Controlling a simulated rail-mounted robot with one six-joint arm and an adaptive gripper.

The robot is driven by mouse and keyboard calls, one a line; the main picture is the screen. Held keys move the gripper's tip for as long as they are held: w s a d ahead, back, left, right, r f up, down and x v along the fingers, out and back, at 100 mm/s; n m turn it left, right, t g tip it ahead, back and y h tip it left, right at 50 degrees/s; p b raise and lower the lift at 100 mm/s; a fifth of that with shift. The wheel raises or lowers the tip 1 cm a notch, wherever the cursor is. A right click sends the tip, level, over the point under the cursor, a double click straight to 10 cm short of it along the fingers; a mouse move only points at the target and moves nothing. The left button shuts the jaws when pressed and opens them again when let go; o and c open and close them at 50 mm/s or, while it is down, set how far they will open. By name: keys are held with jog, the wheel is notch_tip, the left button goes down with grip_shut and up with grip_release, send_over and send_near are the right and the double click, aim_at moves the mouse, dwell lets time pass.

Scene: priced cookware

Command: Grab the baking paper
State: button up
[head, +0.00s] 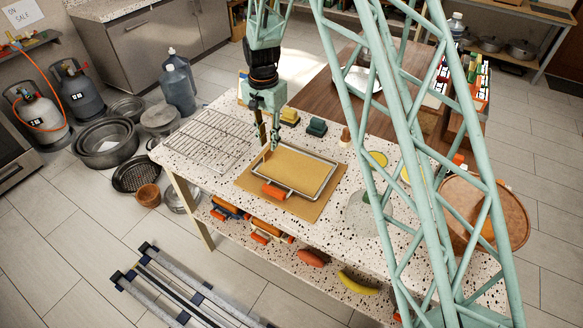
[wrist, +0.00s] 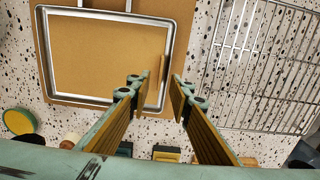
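A flat tan sheet, which looks like the baking paper (head: 298,168), lies inside a shallow metal-rimmed tray (head: 331,181) on the speckled table. It fills the tray floor in the wrist view (wrist: 100,50). A larger brown board or sheet (head: 252,183) lies under the tray. My gripper (head: 270,146) points down at the tray's back-left corner. In the wrist view my gripper (wrist: 159,90) has its two fingers apart, near the tray's rim. A thin brown upright strip (wrist: 163,68) shows just beyond the fingertips; I cannot tell if it is part of the sheet.
A wire rack (head: 208,140) lies left of the tray. An orange-red handle (head: 273,190) is at the tray's front edge. Yellow and dark green blocks (head: 316,127) stand behind. A glass lid or bowl (head: 365,213) is to the right. My lattice structure crosses the right side.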

jog(key=shift+f, duration=1.4)
grip_shut()
